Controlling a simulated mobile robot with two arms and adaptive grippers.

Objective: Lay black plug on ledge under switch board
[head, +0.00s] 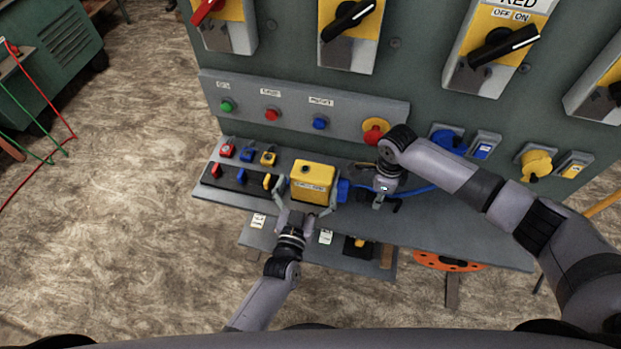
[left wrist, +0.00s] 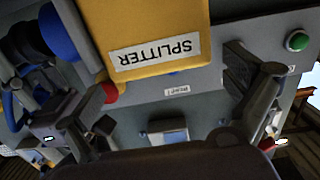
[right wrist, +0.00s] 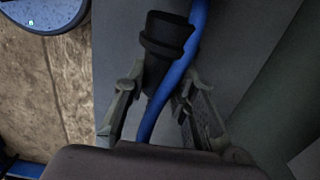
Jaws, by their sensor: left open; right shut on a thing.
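The black plug (right wrist: 166,36) shows in the right wrist view between the fingers of my right gripper (right wrist: 158,92), with a blue cable (right wrist: 172,85) beside it. My right gripper is shut on the plug, over the grey ledge (right wrist: 235,45). In the head view my right gripper (head: 384,198) is right of the yellow splitter box (head: 312,180), above the ledge (head: 455,232) under the switch board (head: 420,75); the plug is mostly hidden there. My left gripper (head: 305,208) is open, its fingers either side of the splitter, which also shows in the left wrist view (left wrist: 150,35).
Red, blue and yellow plugs sit in a black strip (head: 240,180) on the ledge's left. Buttons (head: 271,114) line the panel above. A lower shelf (head: 275,238) and an orange reel (head: 440,261) are below. The ledge's right part is bare.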

